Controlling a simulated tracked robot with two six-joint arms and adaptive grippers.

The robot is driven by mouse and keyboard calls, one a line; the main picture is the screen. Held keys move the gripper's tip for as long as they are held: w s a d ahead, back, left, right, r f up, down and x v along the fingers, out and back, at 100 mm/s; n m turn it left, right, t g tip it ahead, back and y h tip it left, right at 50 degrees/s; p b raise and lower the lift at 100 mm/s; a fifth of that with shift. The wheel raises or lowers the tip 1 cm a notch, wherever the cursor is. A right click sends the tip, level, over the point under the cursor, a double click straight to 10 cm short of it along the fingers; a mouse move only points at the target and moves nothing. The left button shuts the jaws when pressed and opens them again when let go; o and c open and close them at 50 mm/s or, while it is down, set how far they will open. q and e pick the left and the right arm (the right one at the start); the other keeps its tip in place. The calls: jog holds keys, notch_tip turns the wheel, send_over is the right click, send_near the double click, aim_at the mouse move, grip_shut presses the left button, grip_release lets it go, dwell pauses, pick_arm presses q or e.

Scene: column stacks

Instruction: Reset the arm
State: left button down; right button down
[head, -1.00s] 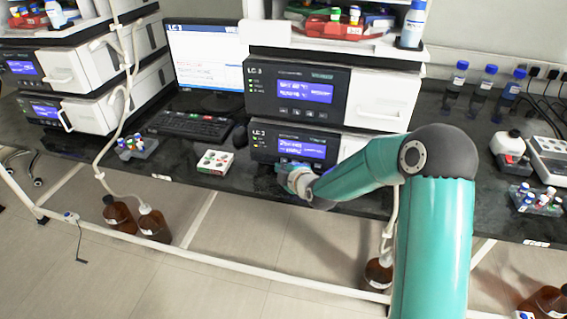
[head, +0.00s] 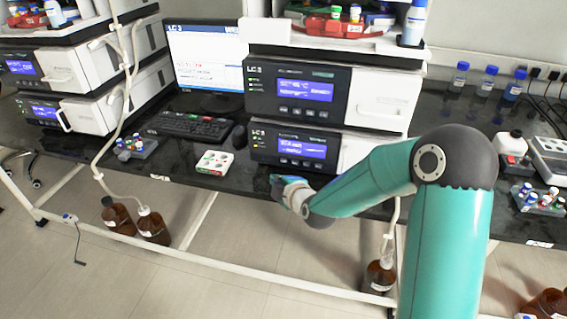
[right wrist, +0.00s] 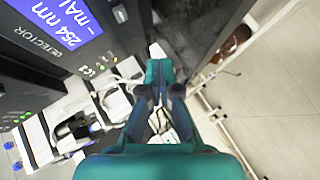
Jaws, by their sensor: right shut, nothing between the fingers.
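My right arm, teal with grey joints, reaches in from the lower right in the head view. Its gripper (head: 274,184) is at the bench's front edge, just below the lower LC-3 unit (head: 295,147). In the right wrist view the two dark fingers (right wrist: 160,70) are together with nothing held. A blue detector screen (right wrist: 66,25) is close by at the upper left of that view. My left gripper is not in view.
A white tray with coloured spots (head: 214,163) sits on the bench left of the gripper. A keyboard (head: 190,126) and mouse lie behind it. A vial rack (head: 537,199) stands at right. Brown bottles (head: 152,227) stand below the bench.

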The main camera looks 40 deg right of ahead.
dwell(0.8)
jog(key=s+a+f+g+y+p, duration=0.5)
jog(key=s+a+f+p, duration=0.4)
jog(key=a+f, duration=0.55)
jog(key=s+a+f+m+g, duration=0.2)
jog(key=s+a+m+g, duration=0.1)
jog(key=s+m, duration=0.4)
jog(key=s+a+f+m+g+y, duration=0.1)
jog(key=s+a+f+m+g, duration=0.1)
jog(key=s+a+m+g, duration=0.2)
jog(key=s+a+m, duration=0.1)
jog(key=s+m, duration=0.2)
jog(key=s, duration=0.3)
jog(key=shift+s+m, duration=0.3)
jog(key=shift+f, duration=0.1)
